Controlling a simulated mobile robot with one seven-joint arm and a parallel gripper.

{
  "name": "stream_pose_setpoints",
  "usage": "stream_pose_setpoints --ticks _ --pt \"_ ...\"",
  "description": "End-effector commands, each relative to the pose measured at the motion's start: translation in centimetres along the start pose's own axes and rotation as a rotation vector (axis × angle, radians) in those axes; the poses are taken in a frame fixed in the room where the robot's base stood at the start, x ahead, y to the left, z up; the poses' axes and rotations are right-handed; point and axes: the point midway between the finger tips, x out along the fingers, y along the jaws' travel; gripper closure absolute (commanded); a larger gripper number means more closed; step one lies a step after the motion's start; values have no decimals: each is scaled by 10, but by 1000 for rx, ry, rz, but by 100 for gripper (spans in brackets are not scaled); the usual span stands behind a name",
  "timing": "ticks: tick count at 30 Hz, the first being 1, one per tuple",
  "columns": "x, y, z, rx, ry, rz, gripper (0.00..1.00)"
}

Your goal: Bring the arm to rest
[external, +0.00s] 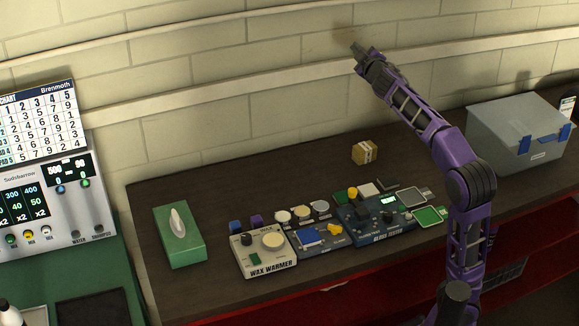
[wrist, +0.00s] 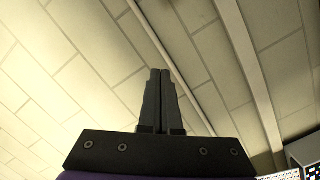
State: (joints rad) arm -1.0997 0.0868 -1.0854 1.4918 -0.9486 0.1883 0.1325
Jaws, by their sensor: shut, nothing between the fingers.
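My gripper (external: 357,49) is at the end of my purple arm, raised high above the bench and close to the pale brick wall in the external view. In the wrist view my gripper (wrist: 160,75) shows its two dark fingers pressed together with nothing between them. The fingers point toward the wall, with only brick and pale rails beyond them. Whether the fingertips touch the wall cannot be told.
A dark bench (external: 300,175) holds a green tissue box (external: 182,235), a wax warmer (external: 265,255), a blue gloss tester (external: 372,225), a small tan box (external: 364,152) and a grey case (external: 515,130). A machine with a chart (external: 38,120) stands left. The bench's back left is clear.

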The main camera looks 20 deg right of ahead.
Motion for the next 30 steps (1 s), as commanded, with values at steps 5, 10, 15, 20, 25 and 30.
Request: stream_pose_setpoints --ticks 5,10,15,20,25,30 --pt "-25 42 -64 -554 306 107 100" --pt "-55 88 -83 -997 506 283 100" --pt "-91 185 -36 -1232 560 524 100" --pt "-136 267 29 -1404 528 760 100" --pt "-184 326 97 -1561 445 970 100" --pt "-228 365 156 -1632 337 1112 100"
